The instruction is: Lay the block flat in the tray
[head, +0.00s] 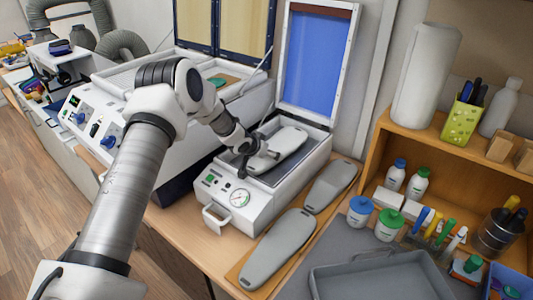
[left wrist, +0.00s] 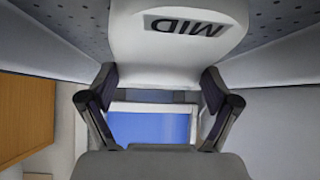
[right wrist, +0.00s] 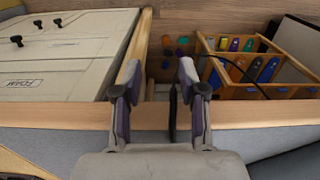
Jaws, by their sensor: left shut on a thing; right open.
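The block is a pale, insole-shaped piece (head: 287,147) inside the open box machine (head: 250,208) with the blue-lined lid. My left gripper (head: 258,152) is shut on its near end. In the left wrist view the block (left wrist: 180,32) shows the letters MID between the two fingers (left wrist: 158,78). The machine's grey perforated tray (left wrist: 272,12) lies beyond the block on both sides. I cannot tell whether the block's underside touches the tray all along. My right gripper (right wrist: 160,92) is open and empty in the right wrist view, away from the machine.
The raised lid (head: 318,62) stands behind the block. Two grey insole shapes (head: 278,248) lie on a board right of the machine. An empty grey tray (head: 375,280) is at front right. A larger white machine (head: 125,110) stands left. A shelf with bottles (head: 395,175) is right.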

